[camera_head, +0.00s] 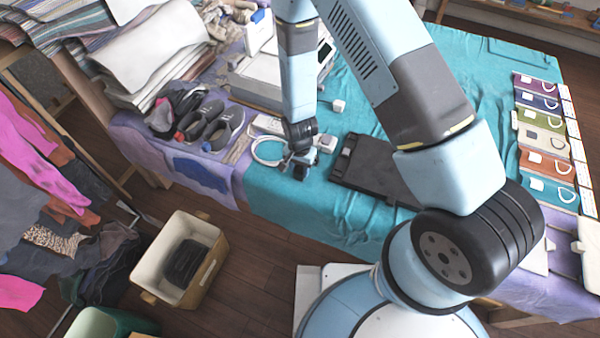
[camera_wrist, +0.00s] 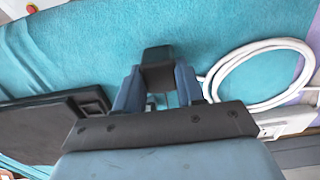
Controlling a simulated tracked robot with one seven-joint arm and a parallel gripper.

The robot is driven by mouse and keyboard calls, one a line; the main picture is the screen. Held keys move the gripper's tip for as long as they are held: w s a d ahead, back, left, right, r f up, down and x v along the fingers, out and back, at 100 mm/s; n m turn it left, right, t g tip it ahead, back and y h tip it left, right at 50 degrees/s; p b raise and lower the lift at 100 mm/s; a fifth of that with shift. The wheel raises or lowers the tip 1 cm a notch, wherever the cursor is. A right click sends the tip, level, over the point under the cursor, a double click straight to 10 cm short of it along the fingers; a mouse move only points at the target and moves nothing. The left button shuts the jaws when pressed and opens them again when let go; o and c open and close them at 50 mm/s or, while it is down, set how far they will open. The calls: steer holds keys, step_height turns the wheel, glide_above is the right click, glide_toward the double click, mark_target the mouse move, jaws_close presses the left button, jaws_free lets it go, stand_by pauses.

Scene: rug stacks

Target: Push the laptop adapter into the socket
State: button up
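My gripper (camera_head: 298,168) is low over the teal cloth, close to the right side of a white cable coil (camera_head: 266,151). In the wrist view my gripper (camera_wrist: 157,85) has its two blue-grey fingers closed on the sides of a small black block (camera_wrist: 157,58), which looks like the adapter. In the head view the block is too small to make out clearly. A white power strip (camera_head: 268,124) lies behind the coil; it also shows in the wrist view (camera_wrist: 285,122), partly cut off by my gripper body. Its socket openings are not clear.
A black flat case (camera_head: 365,165) lies right of my gripper. A white box (camera_head: 326,143) sits just behind it and a white cube (camera_head: 338,105) farther back. A bin (camera_head: 205,237) stands on the floor. Cloth in front of the coil is clear.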

mark_target(300, 169)
steer(key=c, duration=0.3)
steer(key=shift+r, duration=2.5)
